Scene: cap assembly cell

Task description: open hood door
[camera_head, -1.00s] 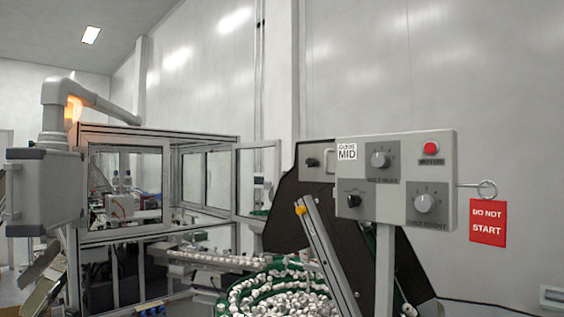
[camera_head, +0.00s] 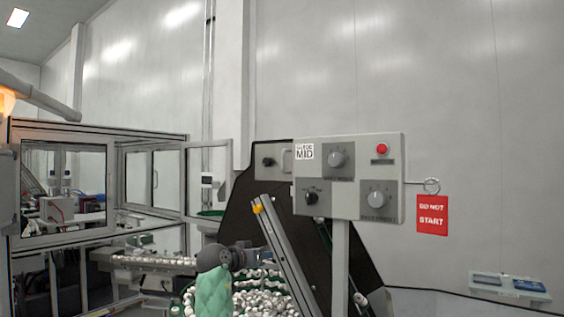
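A glass-panelled machine enclosure with a metal frame (camera_head: 100,133) stands at the left in the head view. A framed clear panel (camera_head: 207,145) is at its right end and looks angled out from the frame; I cannot tell for certain which panel is the hood door. My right gripper (camera_head: 255,258) shows as a dark grey shape at the lower middle, above a green-sleeved arm part of mine. It is in front of the bowl of white caps and apart from the enclosure panels. Its fingers are too small and dark to read. My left gripper is out of view.
A grey control box (camera_head: 350,150) with knobs and a red button stands right of centre on a post. A red "DO NOT START" tag (camera_head: 432,214) hangs beside it. A slanted metal bar (camera_head: 285,260) rises close to my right gripper. White caps (camera_head: 275,300) fill the bowl below.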

